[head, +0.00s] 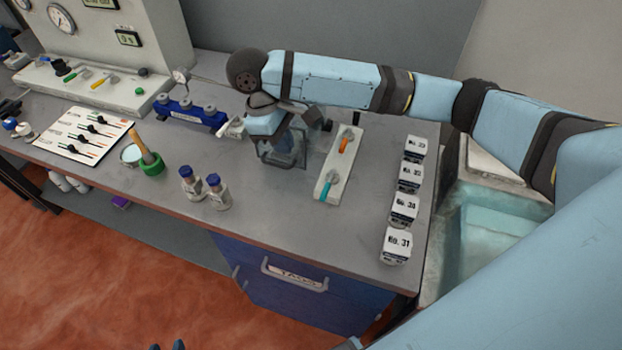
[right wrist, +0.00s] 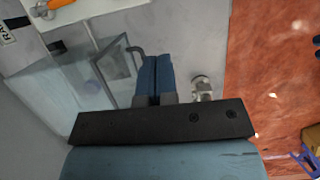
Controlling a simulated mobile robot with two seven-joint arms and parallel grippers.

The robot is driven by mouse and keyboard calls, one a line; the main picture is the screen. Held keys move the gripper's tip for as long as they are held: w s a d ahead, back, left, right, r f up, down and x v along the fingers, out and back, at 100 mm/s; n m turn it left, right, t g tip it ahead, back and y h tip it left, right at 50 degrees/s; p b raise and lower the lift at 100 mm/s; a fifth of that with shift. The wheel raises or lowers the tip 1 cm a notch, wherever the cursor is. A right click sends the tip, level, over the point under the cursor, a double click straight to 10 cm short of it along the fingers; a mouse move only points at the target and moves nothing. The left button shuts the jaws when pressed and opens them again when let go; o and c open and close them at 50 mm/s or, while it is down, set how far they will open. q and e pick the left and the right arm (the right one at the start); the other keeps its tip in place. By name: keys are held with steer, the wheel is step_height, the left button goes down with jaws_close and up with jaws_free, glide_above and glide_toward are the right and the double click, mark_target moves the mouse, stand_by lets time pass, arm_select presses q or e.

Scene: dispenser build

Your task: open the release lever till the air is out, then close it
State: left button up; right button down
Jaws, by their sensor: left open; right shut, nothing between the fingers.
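A white plate (head: 326,197) on the bench carries an orange-handled lever (head: 345,146) and a teal-handled lever (head: 328,182). I cannot tell which is the release lever. The orange handle also shows at the upper left edge of the right wrist view (right wrist: 60,4). My right gripper (head: 281,148) is shut and empty, over or beside a clear box (head: 287,158) left of the plate. Its shut blue fingers (right wrist: 155,75) show apart from the levers in the right wrist view. My left gripper (head: 167,346) is open, low at the bottom edge, away from the bench.
Several numbered white blocks (head: 397,243) line the bench's right side. Two blue-capped bottles (head: 218,192), a green-based holder (head: 151,165) and a blue rack (head: 190,112) stand left of the box. A gauge panel (head: 140,40) is at the back left. The front middle bench is clear.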

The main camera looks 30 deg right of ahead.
mark_target(328, 185)
steer(key=shift+f, duration=0.15)
steer(key=x, duration=0.3)
steer(key=s+d+p+x, duration=0.1)
steer(key=x, duration=0.3)
steer(key=s+x, duration=0.1)
steer(key=x, duration=0.3)
steer(key=shift+d+r, duration=0.35)
steer(key=shift+s+d+f+p, duration=0.15)
steer(key=shift+s+d+p, duration=0.15)
steer(key=shift+s, duration=0.1)
steer(key=shift+w, duration=0.1)
